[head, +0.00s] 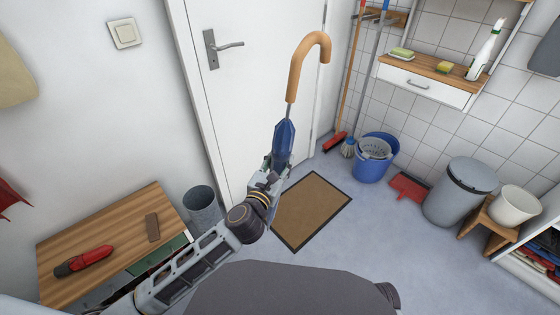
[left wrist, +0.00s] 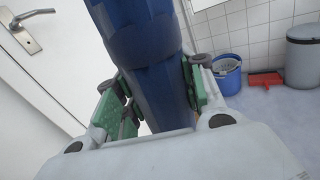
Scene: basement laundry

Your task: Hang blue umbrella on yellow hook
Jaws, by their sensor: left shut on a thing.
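The blue umbrella (head: 284,140) is folded, with a curved tan crook handle (head: 296,65) at the top. My left gripper (head: 272,172) is shut on the blue cloth part and holds the umbrella nearly upright in the air in front of the door. In the left wrist view the blue cloth (left wrist: 145,45) stands between the green finger pads of my left gripper (left wrist: 152,95). The lower end of the umbrella is hidden behind the gripper. I see no yellow hook in either view. My right gripper is not in view.
A white door (head: 265,45) with a lever handle stands behind the umbrella. A wooden bench (head: 110,235) holds a red tool (head: 84,261). A brown mat (head: 312,208), blue bucket (head: 370,170) and grey bin (head: 455,192) are on the floor. A wall shelf (head: 425,85) is at right.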

